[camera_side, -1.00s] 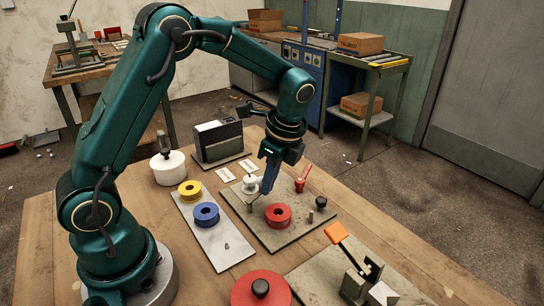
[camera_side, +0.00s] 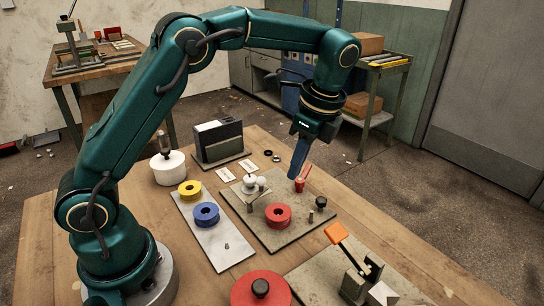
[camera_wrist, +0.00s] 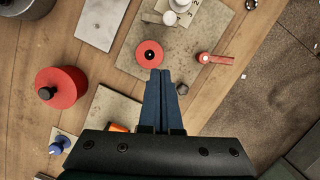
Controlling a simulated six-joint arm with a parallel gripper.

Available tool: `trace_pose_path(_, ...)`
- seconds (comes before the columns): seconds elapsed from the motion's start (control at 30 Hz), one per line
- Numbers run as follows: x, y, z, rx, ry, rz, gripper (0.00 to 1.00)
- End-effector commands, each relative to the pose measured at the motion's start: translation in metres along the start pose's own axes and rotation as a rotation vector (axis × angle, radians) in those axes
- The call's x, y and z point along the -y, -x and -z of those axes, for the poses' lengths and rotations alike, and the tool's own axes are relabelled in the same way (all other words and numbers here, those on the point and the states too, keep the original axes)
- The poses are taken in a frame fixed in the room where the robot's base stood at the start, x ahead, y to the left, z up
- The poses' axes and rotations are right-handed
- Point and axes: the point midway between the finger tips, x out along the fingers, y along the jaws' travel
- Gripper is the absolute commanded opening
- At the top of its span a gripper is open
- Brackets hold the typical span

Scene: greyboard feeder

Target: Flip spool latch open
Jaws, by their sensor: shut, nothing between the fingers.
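The red spool (camera_side: 278,217) sits flat on a grey board (camera_side: 262,235); it also shows in the wrist view (camera_wrist: 149,53). A small red lever on a red post (camera_side: 300,185) stands at the board's far right side. In the wrist view the lever (camera_wrist: 218,59) points right, away from the spool. I take this lever for the latch. My gripper (camera_side: 294,177) is shut and empty, pointing down above the board. In the side view its tips overlap the lever's left side; in the wrist view the fingertips (camera_wrist: 160,74) appear apart from it. Contact cannot be told.
A white stacked knob (camera_side: 250,184) and a black knob (camera_side: 320,202) stand on the same board. A pale plate with yellow (camera_side: 190,188) and blue (camera_side: 206,213) spools lies left. An orange-handled lever (camera_side: 335,233) stands front right. Bare table lies right of the board.

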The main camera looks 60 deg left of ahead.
Motion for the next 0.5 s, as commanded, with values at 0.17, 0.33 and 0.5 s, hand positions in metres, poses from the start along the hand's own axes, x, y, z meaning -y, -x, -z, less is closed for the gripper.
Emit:
trace_pose_path(0.17,0.001,0.019,0.001,-0.001,-0.002,0.002,0.0)
trace_pose_path(0.33,0.001,0.028,0.0,0.0,-0.002,0.001,0.0)
trace_pose_path(0.5,0.0,0.03,0.0,0.0,-0.002,-0.001,0.0)
